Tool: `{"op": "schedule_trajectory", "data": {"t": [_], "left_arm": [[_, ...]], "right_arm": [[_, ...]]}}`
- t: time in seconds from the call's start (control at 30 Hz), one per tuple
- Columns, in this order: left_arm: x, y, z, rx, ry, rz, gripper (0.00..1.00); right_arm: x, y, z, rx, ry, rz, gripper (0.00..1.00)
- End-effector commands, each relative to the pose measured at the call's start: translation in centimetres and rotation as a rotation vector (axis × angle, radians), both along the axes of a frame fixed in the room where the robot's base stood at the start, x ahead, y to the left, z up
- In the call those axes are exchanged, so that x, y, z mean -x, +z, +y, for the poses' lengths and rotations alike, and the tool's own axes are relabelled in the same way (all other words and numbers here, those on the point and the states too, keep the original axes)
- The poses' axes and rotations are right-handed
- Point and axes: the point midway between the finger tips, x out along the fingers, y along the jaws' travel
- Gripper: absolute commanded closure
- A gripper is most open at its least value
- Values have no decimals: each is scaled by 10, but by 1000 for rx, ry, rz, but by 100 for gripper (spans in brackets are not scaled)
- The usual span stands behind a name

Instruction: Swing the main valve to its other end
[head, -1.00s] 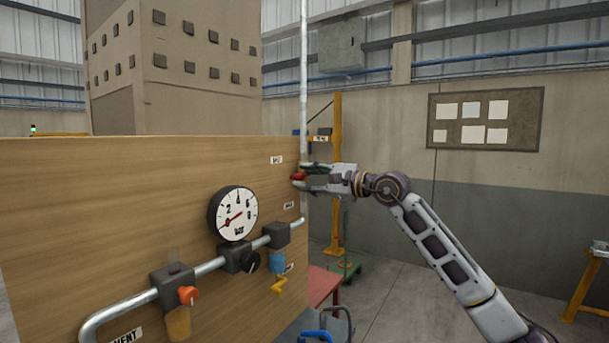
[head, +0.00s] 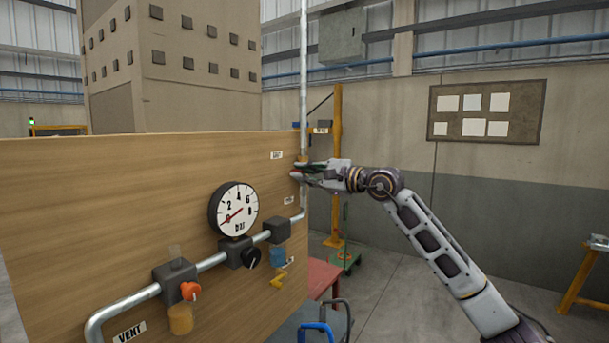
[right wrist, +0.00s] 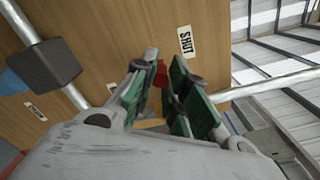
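The main valve's red handle (head: 295,174) sits on the vertical pipe at the right edge of the wooden panel. It also shows in the right wrist view (right wrist: 160,74), between the fingertips. My right gripper (head: 303,173) reaches it from the right, and its fingers have closed in around the handle. In the right wrist view my green-padded gripper (right wrist: 157,90) hides most of the valve body. A "SHUT" label (right wrist: 186,42) is on the panel beside the fingertips. My left gripper is not in view.
A pressure gauge (head: 234,210) stands above a horizontal pipe (head: 212,262) on the panel (head: 110,220). An orange-red knob (head: 190,290), a black knob (head: 251,257) and a yellow handle (head: 277,280) are lower left of the gripper.

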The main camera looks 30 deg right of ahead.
Motion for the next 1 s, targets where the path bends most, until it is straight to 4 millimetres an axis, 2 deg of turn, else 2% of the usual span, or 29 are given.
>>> {"op": "schedule_trajectory", "data": {"t": [0.07, 0.33, 0.8, 1.0], "left_arm": [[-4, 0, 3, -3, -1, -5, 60], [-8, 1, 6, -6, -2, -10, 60], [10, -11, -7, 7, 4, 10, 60], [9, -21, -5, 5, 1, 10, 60]], "right_arm": [[0, 0, 0, 0, 0, 0, 100], [0, 0, 0, 0, 0, 0, 100], [1, -6, 0, 48, -1, -21, 100], [0, -14, 0, 108, 1, -44, 100]]}}
